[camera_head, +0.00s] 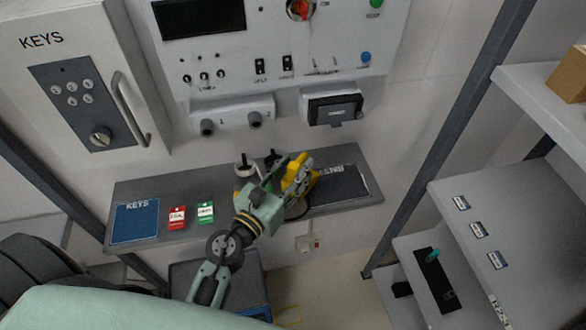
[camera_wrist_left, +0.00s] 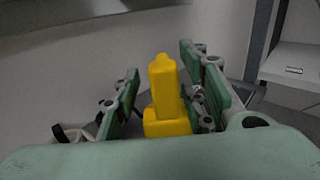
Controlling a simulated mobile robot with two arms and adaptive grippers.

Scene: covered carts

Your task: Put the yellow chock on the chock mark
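The yellow chock (camera_head: 297,173) is at the right-centre of the grey shelf, partly hidden by my left gripper (camera_head: 284,178). In the left wrist view the chock (camera_wrist_left: 165,95) stands between the two fingers of my left gripper (camera_wrist_left: 160,100). A gap shows between it and the left finger; it is close to the right finger, and I cannot tell if they touch. The fingers look spread. A dark mat (camera_head: 345,188) with partly hidden white lettering lies right of the chock; I cannot read whether it is the chock mark. My right gripper is not in view.
A control panel (camera_head: 285,75) and key cabinet (camera_head: 90,85) are behind. A dark post (camera_head: 440,140) and shelves (camera_head: 480,215) stand right.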

